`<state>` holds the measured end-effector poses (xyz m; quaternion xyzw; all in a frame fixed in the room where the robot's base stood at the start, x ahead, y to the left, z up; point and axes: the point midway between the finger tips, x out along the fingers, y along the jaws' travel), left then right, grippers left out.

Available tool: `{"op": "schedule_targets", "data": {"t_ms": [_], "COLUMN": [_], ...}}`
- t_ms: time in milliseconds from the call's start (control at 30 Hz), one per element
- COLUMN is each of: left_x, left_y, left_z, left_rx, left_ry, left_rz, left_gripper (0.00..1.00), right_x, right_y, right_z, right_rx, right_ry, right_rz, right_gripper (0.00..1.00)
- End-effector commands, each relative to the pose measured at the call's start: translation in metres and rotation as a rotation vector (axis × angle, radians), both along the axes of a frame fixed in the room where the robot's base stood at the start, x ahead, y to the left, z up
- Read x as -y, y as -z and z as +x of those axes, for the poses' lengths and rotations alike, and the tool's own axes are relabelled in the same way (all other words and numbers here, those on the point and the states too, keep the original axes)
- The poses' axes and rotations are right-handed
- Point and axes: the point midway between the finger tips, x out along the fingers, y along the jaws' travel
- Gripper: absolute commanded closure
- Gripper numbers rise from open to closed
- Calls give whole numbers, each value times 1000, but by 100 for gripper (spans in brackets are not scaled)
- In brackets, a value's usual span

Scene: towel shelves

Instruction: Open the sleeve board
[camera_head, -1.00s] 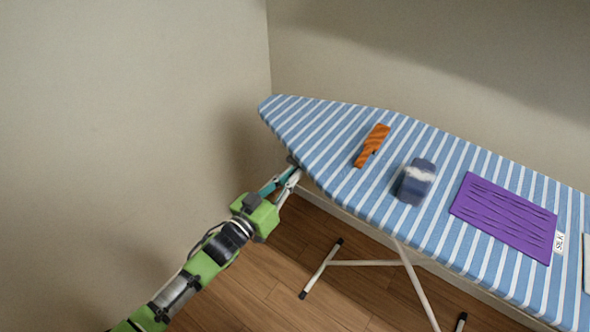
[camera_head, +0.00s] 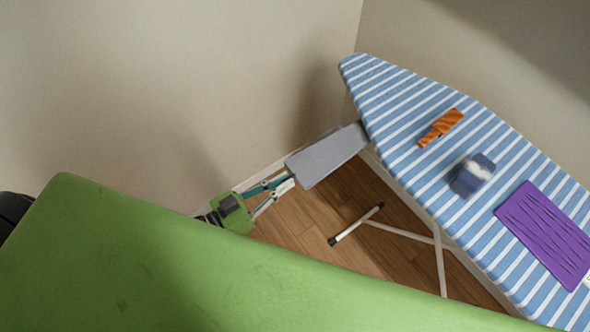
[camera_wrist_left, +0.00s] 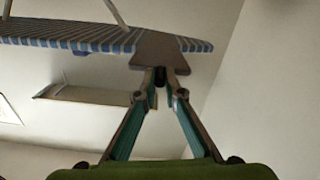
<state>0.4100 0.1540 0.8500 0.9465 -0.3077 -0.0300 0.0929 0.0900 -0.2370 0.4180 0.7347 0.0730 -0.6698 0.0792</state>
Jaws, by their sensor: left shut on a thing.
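The grey sleeve board (camera_head: 328,157) sticks out from under the near left edge of the blue-and-white striped ironing board (camera_head: 400,105). My left gripper (camera_head: 288,187) is at the board's outer end, with its fingers shut on it. In the left wrist view, the gripper's fingertips (camera_wrist_left: 160,76) meet at a dark piece on the end of the sleeve board (camera_wrist_left: 161,54). The striped board (camera_wrist_left: 60,35) lies behind it. The sleeve board's inner end is hidden by the ironing board. My right gripper is not in view.
An orange striped object (camera_head: 441,127), a blue object with a white band (camera_head: 473,173) and a purple mat (camera_head: 548,232) lie on the ironing board. Its white legs (camera_head: 400,230) stand on the wooden floor. Walls are close behind.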

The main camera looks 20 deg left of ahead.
Motion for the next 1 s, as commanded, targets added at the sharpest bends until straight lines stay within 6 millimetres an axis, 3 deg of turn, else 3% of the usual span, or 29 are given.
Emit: {"op": "schedule_targets", "data": {"t_ms": [433, 500, 533, 867, 1000], "left_x": [-4, -4, -4, -4, -11], "left_y": [2, 2, 2, 1, 2], "left_z": [-6, -6, -6, -6, -16], "left_rx": [-5, -5, -5, -2, -4], "left_ry": [0, 0, 0, -1, 0], "left_rz": [1, 1, 1, 0, 0], "left_gripper": [100, 75, 74, 74, 74], "right_x": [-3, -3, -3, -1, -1], "right_y": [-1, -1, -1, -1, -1], "right_z": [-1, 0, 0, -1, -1], "right_rx": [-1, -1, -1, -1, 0], "right_ry": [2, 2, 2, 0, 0], "right_rz": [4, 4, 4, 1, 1], "right_gripper": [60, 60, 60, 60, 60]}}
